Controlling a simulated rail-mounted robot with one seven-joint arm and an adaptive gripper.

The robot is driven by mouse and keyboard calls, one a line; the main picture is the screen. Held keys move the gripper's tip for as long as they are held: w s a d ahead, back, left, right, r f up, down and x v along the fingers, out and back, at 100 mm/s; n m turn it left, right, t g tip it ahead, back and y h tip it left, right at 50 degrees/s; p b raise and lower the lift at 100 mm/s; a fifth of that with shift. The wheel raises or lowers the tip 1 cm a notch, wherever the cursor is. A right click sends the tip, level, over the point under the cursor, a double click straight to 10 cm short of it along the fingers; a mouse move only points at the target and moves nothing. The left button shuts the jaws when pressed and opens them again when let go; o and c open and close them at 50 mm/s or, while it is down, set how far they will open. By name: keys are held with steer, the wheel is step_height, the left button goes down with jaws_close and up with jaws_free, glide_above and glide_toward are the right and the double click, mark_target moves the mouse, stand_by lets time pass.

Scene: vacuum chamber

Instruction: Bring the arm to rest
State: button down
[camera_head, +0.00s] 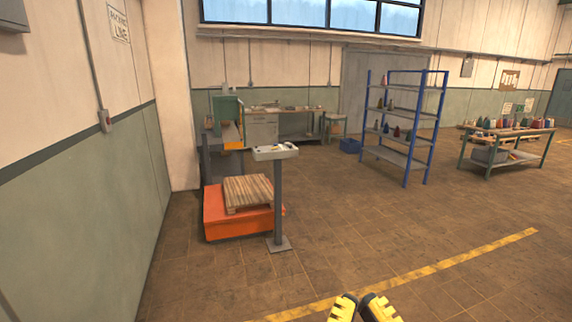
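My gripper (361,308) shows at the bottom edge of the head view, slightly right of the middle. Two yellow and black finger parts are visible with a gap between them. Nothing shows between them. The rest of my gripper and my arm are out of the frame. The fingers are over the brown tiled floor, apart from every object in view.
An orange platform (240,228) bears a wooden pallet (248,193); a grey post with a tray (275,153) stands beside it. Blue shelves (405,160) and a table with bottles (507,135) stand farther back. A wall (75,180) bounds the left. The floor ahead is clear.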

step_height(320, 180, up, 29)
steer(key=p, duration=2.6)
steer(key=shift+r+p, duration=0.15)
steer(key=shift+p, duration=0.15)
